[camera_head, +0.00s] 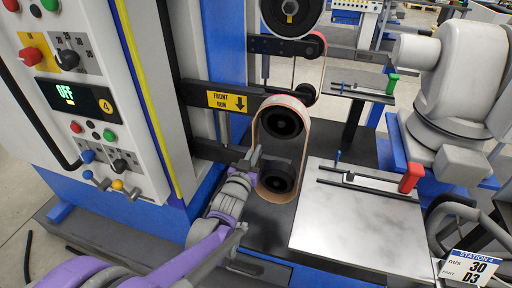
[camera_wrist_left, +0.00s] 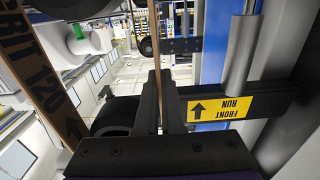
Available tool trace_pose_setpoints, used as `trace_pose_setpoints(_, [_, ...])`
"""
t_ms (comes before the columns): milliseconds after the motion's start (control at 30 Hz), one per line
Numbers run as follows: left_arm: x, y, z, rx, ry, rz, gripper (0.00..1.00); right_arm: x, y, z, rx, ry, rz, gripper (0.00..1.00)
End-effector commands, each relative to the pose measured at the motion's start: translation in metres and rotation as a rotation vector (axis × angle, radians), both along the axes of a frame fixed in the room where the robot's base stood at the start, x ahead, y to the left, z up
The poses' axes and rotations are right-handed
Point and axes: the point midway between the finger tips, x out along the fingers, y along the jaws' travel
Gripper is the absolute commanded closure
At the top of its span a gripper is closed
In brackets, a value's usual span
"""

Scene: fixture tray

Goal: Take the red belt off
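A belt (camera_head: 305,140) runs as an upright loop around two black pulleys, one above the other. Its inner face looks tan and its outer face reddish near the top. In the left wrist view a wide tan strand printed "GRIT 120" (camera_wrist_left: 32,70) crosses the left side, and another strand (camera_wrist_left: 154,45) shows edge-on. My left gripper (camera_head: 252,158) is at the loop's left side. In the left wrist view its dark fingers (camera_wrist_left: 160,103) are close together with the edge-on strand between them, and they look shut on it. My right gripper is not in view.
A control panel (camera_head: 77,118) at left reads OFF. A black arm labelled "FRONT RUN" (camera_head: 226,101) is just above my left gripper. A second belt (camera_head: 323,55) is behind. A metal plate (camera_head: 360,225) with a red-handled bar lies at right, beside a white machine (camera_head: 465,85).

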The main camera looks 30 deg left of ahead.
Motion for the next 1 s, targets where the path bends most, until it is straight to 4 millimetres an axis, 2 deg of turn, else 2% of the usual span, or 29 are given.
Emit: trace_pose_setpoints(1000, [-0.060, -0.014, 0.001, 0.000, -0.001, 0.000, 1.00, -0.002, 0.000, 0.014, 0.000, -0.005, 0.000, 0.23])
